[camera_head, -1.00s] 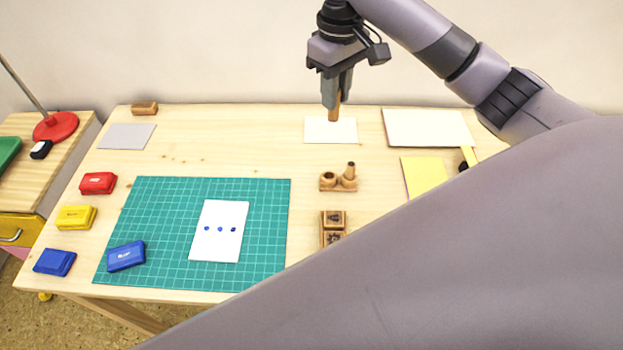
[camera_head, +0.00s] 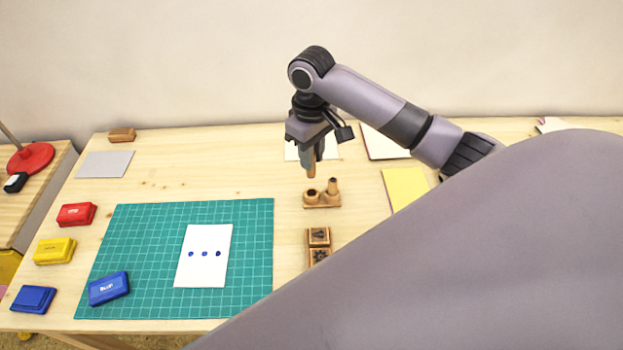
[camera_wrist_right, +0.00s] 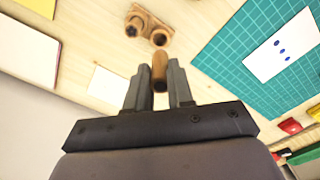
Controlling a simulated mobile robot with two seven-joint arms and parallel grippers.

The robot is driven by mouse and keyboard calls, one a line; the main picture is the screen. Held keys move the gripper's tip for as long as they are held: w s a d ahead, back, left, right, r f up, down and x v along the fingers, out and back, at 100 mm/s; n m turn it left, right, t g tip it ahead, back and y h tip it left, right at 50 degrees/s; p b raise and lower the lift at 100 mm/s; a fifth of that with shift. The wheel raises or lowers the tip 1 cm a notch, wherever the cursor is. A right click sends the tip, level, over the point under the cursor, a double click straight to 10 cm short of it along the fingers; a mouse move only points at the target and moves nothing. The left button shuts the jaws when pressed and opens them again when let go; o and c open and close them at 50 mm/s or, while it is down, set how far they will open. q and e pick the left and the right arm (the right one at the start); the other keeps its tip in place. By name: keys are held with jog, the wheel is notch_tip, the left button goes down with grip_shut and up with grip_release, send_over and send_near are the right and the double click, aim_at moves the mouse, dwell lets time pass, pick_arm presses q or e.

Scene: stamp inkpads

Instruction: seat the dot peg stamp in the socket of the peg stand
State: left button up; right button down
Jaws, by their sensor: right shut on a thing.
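The dot peg stamp (camera_head: 311,172) is a small wooden peg, upright in the head view. My right gripper (camera_head: 310,160) is shut on its upper part, and its lower end sticks out below the fingers. In the right wrist view the stamp (camera_wrist_right: 160,72) sits between the fingertips (camera_wrist_right: 160,88). The wooden peg stand (camera_head: 322,203) is just below the stamp, with an open round socket (camera_head: 311,194) on its left and another peg on its right. The stamp's tip appears above the socket and apart from it. The stand also shows in the right wrist view (camera_wrist_right: 149,22). My left gripper is out of view.
Wooden block stamps (camera_head: 319,237) lie in front of the stand. A green cutting mat (camera_head: 150,225) carries a white card (camera_head: 204,270) with three blue dots and a blue inkpad (camera_head: 109,289). A yellow sheet (camera_head: 404,188) lies to the right. My grey arm covers the lower right.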

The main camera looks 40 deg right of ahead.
aim_at(312, 176)
notch_tip(312, 176, down, 4)
jog(key=shift+f, duration=0.1)
jog(key=shift+s+f, duration=0.2)
jog(key=shift+f, duration=1.85)
jog(key=c, duration=1.4)
grip_release()
jog(key=shift+f, duration=0.1)
jog(key=o, duration=0.4)
jog(key=shift+w, duration=0.2)
jog(key=shift+a+r, duration=0.25)
jog(key=shift+r, duration=1.55)
jog(key=shift+a+r, duration=0.2)
jog(key=shift+r, duration=1.6)
